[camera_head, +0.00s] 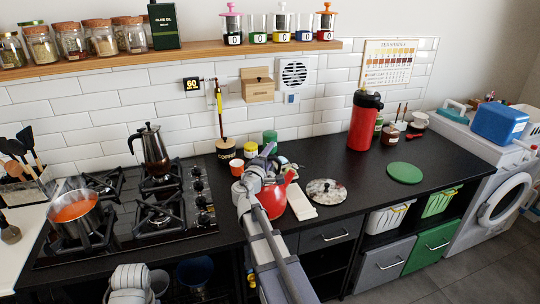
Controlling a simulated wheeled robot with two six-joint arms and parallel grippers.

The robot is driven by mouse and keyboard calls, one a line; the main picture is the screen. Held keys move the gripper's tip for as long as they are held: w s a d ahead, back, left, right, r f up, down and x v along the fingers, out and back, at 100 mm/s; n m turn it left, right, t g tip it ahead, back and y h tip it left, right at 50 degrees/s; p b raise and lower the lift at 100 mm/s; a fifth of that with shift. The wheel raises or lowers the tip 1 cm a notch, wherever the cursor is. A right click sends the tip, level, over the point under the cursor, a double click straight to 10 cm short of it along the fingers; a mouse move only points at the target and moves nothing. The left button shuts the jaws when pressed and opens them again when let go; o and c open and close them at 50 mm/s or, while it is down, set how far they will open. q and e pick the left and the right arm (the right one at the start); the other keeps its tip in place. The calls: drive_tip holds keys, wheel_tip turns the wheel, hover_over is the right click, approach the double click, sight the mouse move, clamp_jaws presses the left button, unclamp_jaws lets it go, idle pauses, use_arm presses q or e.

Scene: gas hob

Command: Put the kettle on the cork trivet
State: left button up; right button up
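A red kettle (272,203) stands on the black worktop just right of the hob, partly hidden behind my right arm. My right gripper (268,165) is at the top of the kettle, by its handle. The fingers overlap the handle area, and I cannot tell whether they are closed on it. No plainly cork-coloured trivet shows. A round speckled disc (326,191) lies just right of the kettle, and a flat green disc (404,172) lies farther right. A grey part of my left arm shows at the bottom left; its fingers are not in view.
The gas hob (180,218) holds a dark moka pot (151,150) and a steel pan of orange food (74,212). A pale rectangular piece (300,202) lies beside the kettle. A red flask (363,122) and jars stand behind. Worktop between the two discs is clear.

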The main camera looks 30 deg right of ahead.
drive_tip(key=shift+r, duration=0.2)
drive_tip(key=v, duration=1.2)
drive_tip(key=s+a+f+m+g+y, duration=0.2)
drive_tip(key=s+a+f+g+y, duration=0.15)
drive_tip(key=a+f, duration=0.4)
drive_tip(key=s+a+f+m+g+y, duration=0.35)
drive_tip(key=a+f, duration=0.25)
drive_tip(key=f, duration=0.2)
drive_tip(key=s+a+f+g+y, duration=0.2)
drive_tip(key=s+a+f+y, duration=0.1)
drive_tip(key=s+a, duration=0.3)
drive_tip(key=s+a+f+n+g+y, duration=0.1)
drive_tip(key=s+a+f+g+y, duration=0.1)
drive_tip(key=s+a, duration=0.4)
drive_tip(key=a+f, duration=0.1)
drive_tip(key=a, duration=0.3)
drive_tip(key=shift+a+f+g+y, duration=0.2)
drive_tip(key=shift+a+g+y, duration=0.1)
drive_tip(key=shift+y, duration=0.1)
